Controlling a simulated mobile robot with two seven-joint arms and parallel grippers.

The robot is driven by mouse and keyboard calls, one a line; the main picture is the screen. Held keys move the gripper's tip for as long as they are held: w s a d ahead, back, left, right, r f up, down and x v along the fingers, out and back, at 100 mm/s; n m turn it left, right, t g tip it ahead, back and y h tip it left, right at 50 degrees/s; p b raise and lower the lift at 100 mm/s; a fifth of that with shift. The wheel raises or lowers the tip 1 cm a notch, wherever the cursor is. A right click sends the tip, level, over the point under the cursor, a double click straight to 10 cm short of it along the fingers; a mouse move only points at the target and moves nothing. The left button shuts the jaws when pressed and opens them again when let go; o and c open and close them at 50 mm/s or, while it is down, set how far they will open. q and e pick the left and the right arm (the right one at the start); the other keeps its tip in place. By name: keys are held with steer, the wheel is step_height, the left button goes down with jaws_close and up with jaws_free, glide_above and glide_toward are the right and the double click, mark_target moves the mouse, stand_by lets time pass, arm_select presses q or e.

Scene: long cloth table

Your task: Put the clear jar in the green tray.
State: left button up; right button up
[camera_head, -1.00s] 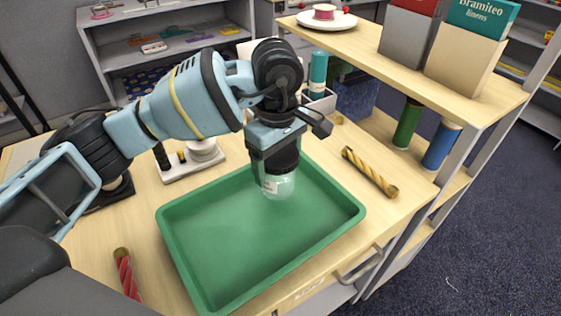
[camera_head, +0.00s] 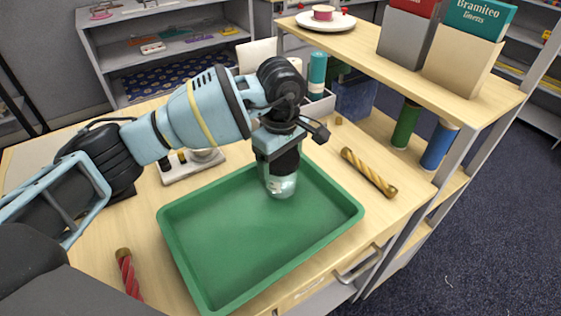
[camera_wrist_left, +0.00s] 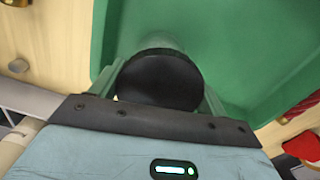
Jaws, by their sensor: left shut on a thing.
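The clear jar (camera_head: 281,186) is in the grip of my left gripper (camera_head: 279,172), at the back right part of the green tray (camera_head: 205,258) in the head view. The jar is upright, with its glass lower part showing below the fingers. I cannot tell whether its base touches the tray floor. In the left wrist view the jar's round black lid (camera_wrist_left: 160,80) sits between the fingers, with the green tray (camera_wrist_left: 240,45) around and below it. The rest of the tray is empty. My right gripper does not show.
A gold twisted rod (camera_head: 369,173) lies right of the tray, and a red twisted rod (camera_head: 128,274) lies at its left. A white stand (camera_head: 190,165) is behind the tray. A raised shelf (camera_head: 400,75) with boxes stands at the back right.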

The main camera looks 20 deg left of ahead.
arm_select(q)
steer(key=shift+f, duration=0.2)
steer(key=o, duration=1)
step_height(320, 180, up, 12)
steer(key=shift+r, duration=0.25)
